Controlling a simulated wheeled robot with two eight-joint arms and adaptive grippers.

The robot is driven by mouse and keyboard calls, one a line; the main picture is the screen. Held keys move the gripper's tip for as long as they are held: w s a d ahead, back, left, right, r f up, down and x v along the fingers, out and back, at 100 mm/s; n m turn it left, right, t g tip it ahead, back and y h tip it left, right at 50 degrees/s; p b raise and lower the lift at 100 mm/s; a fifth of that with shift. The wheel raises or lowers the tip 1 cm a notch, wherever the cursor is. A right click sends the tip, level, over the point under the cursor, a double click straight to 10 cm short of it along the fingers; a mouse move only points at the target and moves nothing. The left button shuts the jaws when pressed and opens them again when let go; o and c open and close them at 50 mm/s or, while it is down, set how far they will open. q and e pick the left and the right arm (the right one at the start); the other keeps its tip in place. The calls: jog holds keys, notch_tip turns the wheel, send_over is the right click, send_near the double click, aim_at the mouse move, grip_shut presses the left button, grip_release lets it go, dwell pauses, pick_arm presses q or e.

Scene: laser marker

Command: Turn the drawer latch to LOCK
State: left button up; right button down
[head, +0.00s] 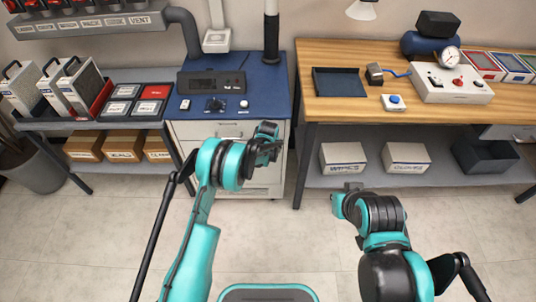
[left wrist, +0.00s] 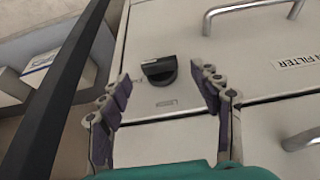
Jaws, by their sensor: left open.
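The drawer latch (left wrist: 160,70) is a black knob on the pale cabinet front, in the left wrist view. My left gripper (left wrist: 162,80) is open, one finger on each side of the latch, with visible gaps to it. The small marking near the latch is too blurred to read. In the head view my left gripper (head: 268,132) is in front of the drawer cabinet (head: 190,130), and the latch is hidden behind my left arm. My right gripper (head: 346,190) is away from the cabinet, over the floor, and its fingers are too small to judge.
Metal drawer handles (left wrist: 255,10) stick out above and to the right of the latch. A label reading FILTER (left wrist: 297,62) is at the right. The wooden workbench (head: 350,75) stands right of the cabinet, a grey shelf rack (head: 70,125) left. The floor in front is clear.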

pick_arm(q)
jog(key=shift+x, duration=1.15)
jog(key=c, duration=1.2)
jog(key=shift+o, duration=0.2)
jog(key=h, duration=0.2)
jog(key=a+n+h, duration=0.1)
jog(key=h, duration=0.2)
jog(key=shift+a+f, duration=0.15)
jog(key=shift+a, duration=0.05)
jog(key=o, duration=1.2)
jog(key=shift+c, duration=0.2)
jog(key=v, duration=1.2)
jog(key=shift+s, duration=0.15)
